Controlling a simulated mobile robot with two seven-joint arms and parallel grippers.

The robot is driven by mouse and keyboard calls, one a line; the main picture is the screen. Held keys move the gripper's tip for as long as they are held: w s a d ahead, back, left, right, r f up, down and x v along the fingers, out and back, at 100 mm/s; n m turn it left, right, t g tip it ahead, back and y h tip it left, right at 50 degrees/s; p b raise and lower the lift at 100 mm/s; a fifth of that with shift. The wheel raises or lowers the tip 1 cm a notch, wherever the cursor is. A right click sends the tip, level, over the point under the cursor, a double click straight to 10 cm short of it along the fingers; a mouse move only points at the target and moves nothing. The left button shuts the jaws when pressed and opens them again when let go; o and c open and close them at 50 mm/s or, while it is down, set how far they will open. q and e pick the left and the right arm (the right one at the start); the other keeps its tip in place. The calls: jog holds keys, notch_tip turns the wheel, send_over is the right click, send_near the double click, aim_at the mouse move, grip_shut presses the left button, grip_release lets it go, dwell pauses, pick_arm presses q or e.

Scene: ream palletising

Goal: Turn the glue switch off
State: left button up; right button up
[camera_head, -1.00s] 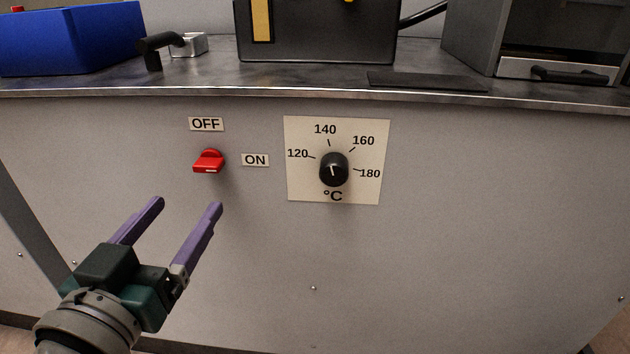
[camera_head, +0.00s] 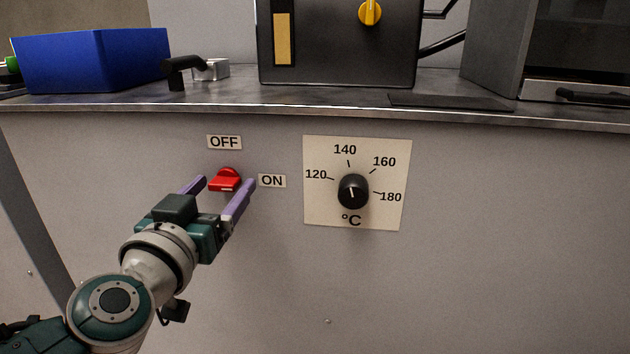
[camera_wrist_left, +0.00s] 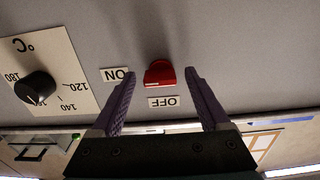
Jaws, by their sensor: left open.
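The red glue switch (camera_head: 226,181) is on the grey front panel, below the OFF label (camera_head: 224,142) and left of the ON label (camera_head: 271,181). I cannot tell for sure which label its handle points to. My left gripper (camera_head: 225,184) is open, with one purple finger on each side of the switch. The left wrist view, which is upside down, shows the switch (camera_wrist_left: 159,73) between the fingertips (camera_wrist_left: 160,73). Contact with the fingers is not clear. My right gripper is not in view.
A black temperature dial (camera_head: 353,191) on a pale scale plate sits to the right of the switch. Above is the metal worktop edge (camera_head: 450,116), with a blue bin (camera_head: 95,60) and a black box with a yellow knob (camera_head: 370,12). The panel below the dial is clear.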

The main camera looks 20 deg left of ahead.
pick_arm(q)
jog(key=shift+c, duration=0.2)
grip_shut()
dwell(0.3)
jog(key=n, duration=0.4)
jog(key=shift+p, duration=0.3)
jog(key=n, duration=0.4)
jog(key=shift+n, duration=0.4)
jog(key=n, duration=0.4)
jog(key=shift+r, duration=0.1)
jog(key=shift+a+n+b, duration=0.1)
jog(key=shift+n+b, duration=0.35)
jog(key=shift+n, duration=2.05)
